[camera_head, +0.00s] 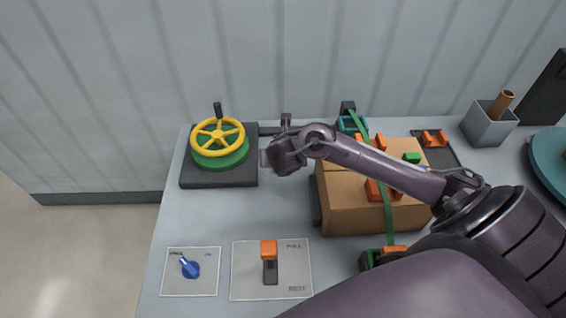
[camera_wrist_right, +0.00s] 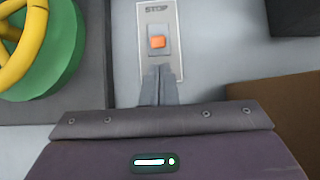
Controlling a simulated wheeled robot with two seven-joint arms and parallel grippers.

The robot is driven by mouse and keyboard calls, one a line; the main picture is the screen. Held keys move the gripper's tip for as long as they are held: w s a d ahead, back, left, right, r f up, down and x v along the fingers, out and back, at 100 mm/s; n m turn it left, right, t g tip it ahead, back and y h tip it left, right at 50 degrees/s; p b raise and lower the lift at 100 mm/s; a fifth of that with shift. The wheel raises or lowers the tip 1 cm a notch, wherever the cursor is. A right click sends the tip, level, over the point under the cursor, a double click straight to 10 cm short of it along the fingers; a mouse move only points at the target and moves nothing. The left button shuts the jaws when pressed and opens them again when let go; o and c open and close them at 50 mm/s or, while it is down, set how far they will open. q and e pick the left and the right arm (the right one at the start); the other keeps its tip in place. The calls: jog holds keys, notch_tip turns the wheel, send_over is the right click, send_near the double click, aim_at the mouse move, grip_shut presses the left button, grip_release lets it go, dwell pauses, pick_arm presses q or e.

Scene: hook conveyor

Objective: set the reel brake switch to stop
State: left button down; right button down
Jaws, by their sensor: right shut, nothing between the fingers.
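The reel brake switch is a small orange rocker (camera_wrist_right: 157,42) on a pale plate (camera_wrist_right: 146,70) marked STOP at its far end, in the right wrist view. My right gripper (camera_wrist_right: 160,68) is shut and empty, its fingertips just on the near side of the rocker, over the plate. I cannot tell whether they touch it. In the head view my right gripper (camera_head: 265,160) is right of the yellow handwheel (camera_head: 230,124), and I cannot make out the switch there. My left gripper is not in view.
The handwheel sits on a green reel (camera_head: 222,160) on a dark base (camera_head: 205,180). A cardboard box (camera_head: 355,216) with a green strap stands right of my gripper. Panels with a blue knob (camera_head: 190,269) and an orange-topped lever (camera_head: 269,250) lie at the front.

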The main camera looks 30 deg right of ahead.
jog(key=shift+x, duration=1.15)
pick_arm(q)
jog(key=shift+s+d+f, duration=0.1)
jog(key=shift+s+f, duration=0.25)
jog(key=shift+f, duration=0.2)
pick_arm(e)
jog(key=shift+w+d+f, duration=0.1)
jog(key=shift+w+f, duration=0.1)
